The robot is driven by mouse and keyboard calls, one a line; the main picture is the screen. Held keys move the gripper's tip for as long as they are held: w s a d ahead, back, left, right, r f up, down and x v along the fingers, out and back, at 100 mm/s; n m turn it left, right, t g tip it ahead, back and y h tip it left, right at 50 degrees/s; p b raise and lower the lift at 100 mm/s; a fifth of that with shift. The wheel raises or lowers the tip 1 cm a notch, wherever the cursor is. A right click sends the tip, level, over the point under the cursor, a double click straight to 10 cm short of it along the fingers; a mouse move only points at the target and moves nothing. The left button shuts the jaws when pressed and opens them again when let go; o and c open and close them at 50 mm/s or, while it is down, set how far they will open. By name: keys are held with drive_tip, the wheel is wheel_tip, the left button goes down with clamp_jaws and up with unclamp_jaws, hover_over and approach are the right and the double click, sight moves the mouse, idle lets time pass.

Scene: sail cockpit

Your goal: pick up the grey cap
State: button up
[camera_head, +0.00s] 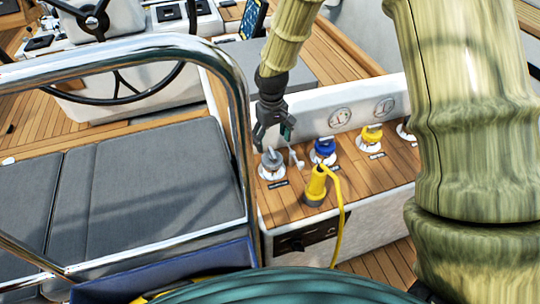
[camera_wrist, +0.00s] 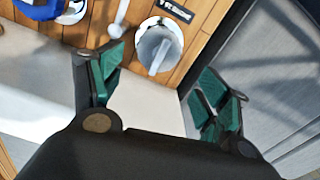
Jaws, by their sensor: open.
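The grey cap (camera_head: 271,158) sits on a round white base on the wooden top of a white console, at its left end. In the wrist view the grey cap (camera_wrist: 158,48) shows just beyond my fingers, roughly between them and towards the top. My gripper (camera_head: 273,138) hangs just above the cap in the head view. Its green-padded fingers are spread apart in the wrist view (camera_wrist: 165,88), with nothing between them. I cannot tell whether a finger touches the cap.
A blue cap (camera_head: 325,147) and a yellow cap (camera_head: 372,134) stand to the right. A yellow plug (camera_head: 316,184) with a cable stands in front. A chrome rail (camera_head: 238,110) and grey cushions (camera_head: 150,185) lie left. Two gauges are on the white panel behind.

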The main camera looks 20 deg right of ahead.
sight(273, 152)
drive_tip(key=shift+s+f, duration=0.25)
drive_tip(key=shift+f, duration=0.2)
drive_tip(key=f, duration=0.2)
drive_tip(key=shift+w+f+p, duration=0.2)
drive_tip(key=shift+f+p, duration=0.15)
drive_tip(key=shift+f, duration=0.05)
drive_tip(key=shift+s+f, duration=0.15)
drive_tip(key=shift+f, duration=0.15)
drive_tip(key=shift+d+f+p, duration=0.15)
drive_tip(key=shift+f+p, duration=0.95)
drive_tip(key=shift+f, duration=1.5)
drive_tip(key=shift+c, duration=0.2)
drive_tip(key=c, duration=0.9)
drive_tip(key=shift+o, duration=0.2)
drive_tip(key=shift+r, duration=0.1)
